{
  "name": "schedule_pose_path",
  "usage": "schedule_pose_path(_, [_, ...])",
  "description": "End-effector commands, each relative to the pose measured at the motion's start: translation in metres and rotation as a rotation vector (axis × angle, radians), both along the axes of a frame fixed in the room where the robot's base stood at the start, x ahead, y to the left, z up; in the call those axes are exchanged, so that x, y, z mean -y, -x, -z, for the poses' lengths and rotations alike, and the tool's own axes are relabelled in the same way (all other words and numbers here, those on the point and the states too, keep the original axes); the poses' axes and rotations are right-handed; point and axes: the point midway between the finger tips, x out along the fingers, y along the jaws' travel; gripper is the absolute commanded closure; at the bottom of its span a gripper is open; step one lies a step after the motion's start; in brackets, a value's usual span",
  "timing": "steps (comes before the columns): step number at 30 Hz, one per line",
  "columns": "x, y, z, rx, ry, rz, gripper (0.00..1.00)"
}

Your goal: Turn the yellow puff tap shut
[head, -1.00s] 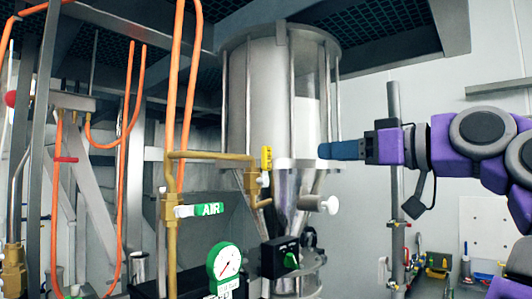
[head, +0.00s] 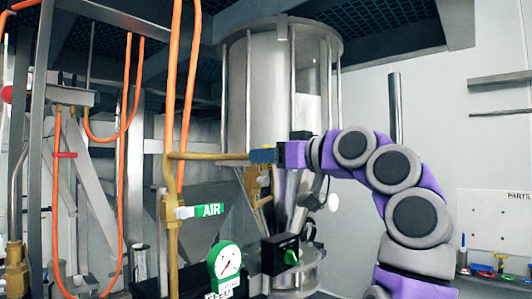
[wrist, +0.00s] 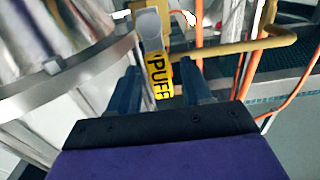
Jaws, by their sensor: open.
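The yellow puff tap handle (wrist: 158,75) shows in the wrist view with black "PUFF" lettering and a grey rounded end. My gripper (wrist: 160,72) is open, with one dark blue finger on each side of the handle. I cannot tell whether either finger touches it. In the head view my gripper's blue fingers (head: 262,155) cover the place of the yellow handle. The brass valve body (head: 252,182) shows just below them, on the brass pipe.
A steel hopper (head: 262,95) with upright rods stands directly behind my gripper. A green-labelled AIR tap (head: 208,210), a pressure gauge (head: 225,262) and a black switch box (head: 281,255) sit lower down. Orange hoses (head: 190,90) hang at left.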

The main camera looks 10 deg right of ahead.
Motion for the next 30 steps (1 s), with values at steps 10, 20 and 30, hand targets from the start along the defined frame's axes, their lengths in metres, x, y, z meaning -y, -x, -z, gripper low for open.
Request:
schedule_pose_path(10, [-0.0062,-0.0088,0.0000,0.002,-0.001,0.001,0.51])
schedule_pose_path(20, [-0.0060,-0.0089,0.0002,0.001,-0.001,0.001,0.73])
schedule_pose_path(30, [-0.0059,-0.0096,0.0005,0.000,-0.001,0.001,1.00])
